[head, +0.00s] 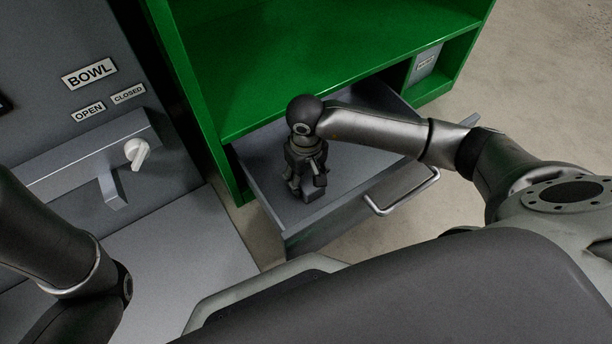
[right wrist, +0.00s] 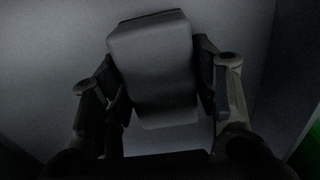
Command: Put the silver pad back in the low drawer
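The silver pad (right wrist: 153,65) is a grey block with rounded edges. In the right wrist view it sits between the fingers of my right gripper (right wrist: 160,88), with a finger against each side. In the head view my right gripper (head: 307,182) points down inside the open low drawer (head: 365,165), and the pad shows only as a small grey block (head: 312,193) at its fingertips. Whether the pad touches the drawer floor I cannot tell. My left gripper is out of view; only part of that arm shows at lower left.
The drawer is pulled out of a green cabinet (head: 310,60) and has a metal handle (head: 402,192) on its front. A grey panel with a BOWL label (head: 90,73) and a white knob (head: 138,153) stands at left. The drawer floor around the gripper looks clear.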

